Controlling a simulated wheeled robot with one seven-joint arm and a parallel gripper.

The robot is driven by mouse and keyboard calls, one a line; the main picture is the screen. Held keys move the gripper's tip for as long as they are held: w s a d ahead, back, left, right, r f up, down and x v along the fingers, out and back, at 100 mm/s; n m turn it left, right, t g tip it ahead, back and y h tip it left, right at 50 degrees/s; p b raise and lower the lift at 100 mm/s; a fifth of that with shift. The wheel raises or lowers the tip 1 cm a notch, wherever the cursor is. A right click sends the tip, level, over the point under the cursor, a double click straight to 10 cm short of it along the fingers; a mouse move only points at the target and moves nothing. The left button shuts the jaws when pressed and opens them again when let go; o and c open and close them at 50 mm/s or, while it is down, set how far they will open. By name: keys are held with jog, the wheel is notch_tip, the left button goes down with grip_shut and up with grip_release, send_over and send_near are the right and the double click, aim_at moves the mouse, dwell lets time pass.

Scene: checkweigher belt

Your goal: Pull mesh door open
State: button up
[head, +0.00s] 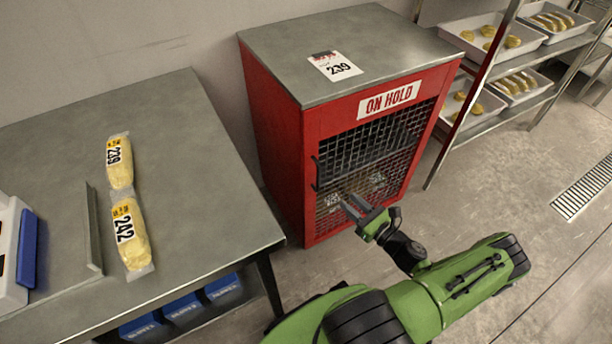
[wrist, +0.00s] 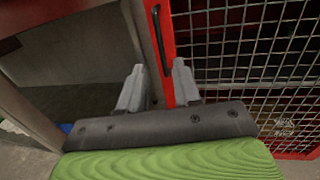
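The mesh door (head: 368,155) is the dark wire front of a red cabinet (head: 275,130) marked ON HOLD. It looks shut in its red frame. A black upright handle (head: 316,173) sits at the door's left edge; in the wrist view the handle (wrist: 161,40) is at the top, just above and between my fingertips. My gripper (head: 355,207) is in front of the door's lower left part, to the right of the handle in the head view. In the wrist view my gripper (wrist: 160,85) has its two fingers apart, with nothing between them. The handle's lower end is clear of the fingers.
A steel table (head: 180,130) stands left of the cabinet, with two yellow packs labelled 239 (head: 119,163) and 242 (head: 130,232). A tag marked 239 (head: 335,66) lies on the cabinet top. A rack with trays (head: 490,38) stands at right. The floor (head: 500,170) right of the cabinet is clear.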

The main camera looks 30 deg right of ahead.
jog(key=b, duration=0.3)
send_over(317, 191)
jog(key=shift+w+d, duration=0.25)
grip_shut()
